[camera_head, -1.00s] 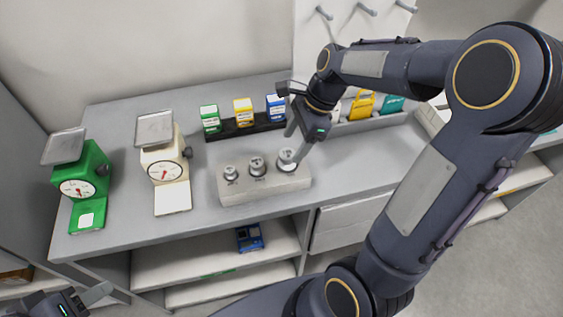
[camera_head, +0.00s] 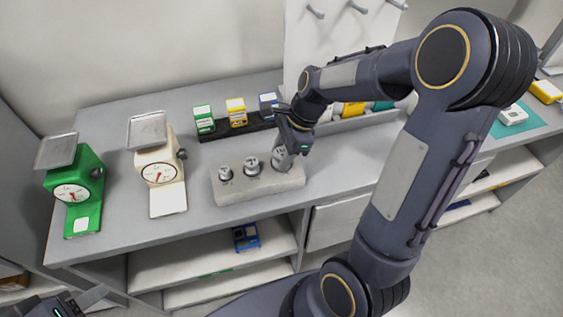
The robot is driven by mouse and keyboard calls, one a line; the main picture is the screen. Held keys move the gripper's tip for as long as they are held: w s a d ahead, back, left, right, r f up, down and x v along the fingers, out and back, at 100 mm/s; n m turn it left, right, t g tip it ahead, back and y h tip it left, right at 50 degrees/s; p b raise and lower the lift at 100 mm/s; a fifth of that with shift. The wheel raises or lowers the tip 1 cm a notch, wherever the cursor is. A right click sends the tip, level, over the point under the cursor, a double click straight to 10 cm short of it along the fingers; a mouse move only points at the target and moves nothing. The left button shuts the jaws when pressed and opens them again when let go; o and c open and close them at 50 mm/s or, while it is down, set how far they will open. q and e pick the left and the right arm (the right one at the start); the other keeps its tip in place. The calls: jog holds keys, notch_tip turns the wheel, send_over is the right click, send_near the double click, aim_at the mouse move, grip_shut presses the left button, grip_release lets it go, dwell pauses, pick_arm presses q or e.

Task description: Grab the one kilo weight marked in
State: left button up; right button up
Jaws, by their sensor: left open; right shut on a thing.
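A pale block (camera_head: 262,187) on the table holds three silver weights in a row, growing larger to the right. The small weight (camera_head: 226,174) is at the left and the middle weight (camera_head: 252,166) beside it. My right gripper (camera_head: 284,155) is shut on the largest weight (camera_head: 281,159) at the block's right end. The fingers partly cover that weight, and its marking is too small to read. The weight appears still at its place in the block. My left gripper (camera_head: 85,300) is open and empty at the bottom left, below the table edge.
A green scale (camera_head: 75,190) and a cream scale (camera_head: 157,170) stand on the left of the table (camera_head: 120,222). Green, yellow and blue boxes (camera_head: 236,113) stand in a dark rack behind the block. A blue object (camera_head: 246,237) lies on the shelf below.

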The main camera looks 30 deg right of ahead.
jog(key=shift+r, duration=0.1)
grip_shut()
